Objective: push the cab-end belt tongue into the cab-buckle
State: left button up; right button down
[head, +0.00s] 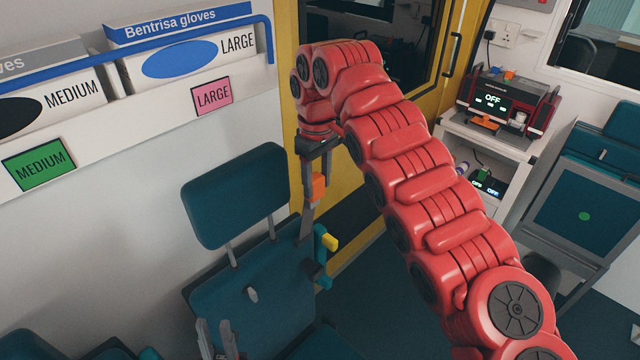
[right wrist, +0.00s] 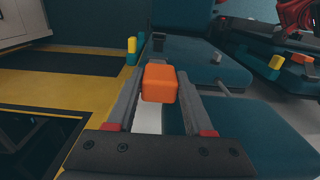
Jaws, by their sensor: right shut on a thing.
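The belt tongue shows as an orange block (head: 319,187), which also shows in the right wrist view (right wrist: 160,84). My right gripper (head: 315,178) is shut on it and holds it above the teal seat's right side. Any plate under the block is hard to make out. A teal piece with a yellow block (head: 330,242), apparently a buckle, stands just below and right of the tongue, apart from it. It appears beyond the fingertips in the right wrist view (right wrist: 132,46); its slot cannot be seen. My left gripper (head: 216,330) is open and empty in front of the seat.
The teal seat (head: 250,305) and its headrest (head: 235,192) stand against the left wall, under glove boxes (head: 185,45). A yellow door frame (head: 290,100) is behind. Another yellow piece (right wrist: 275,62) and orange piece (right wrist: 303,60) lie at the right wrist view's upper right.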

dwell(0.3)
jog(key=shift+r+p, duration=1.55)
jog(key=shift+d+f, duration=0.1)
jog(key=shift+f, duration=0.05)
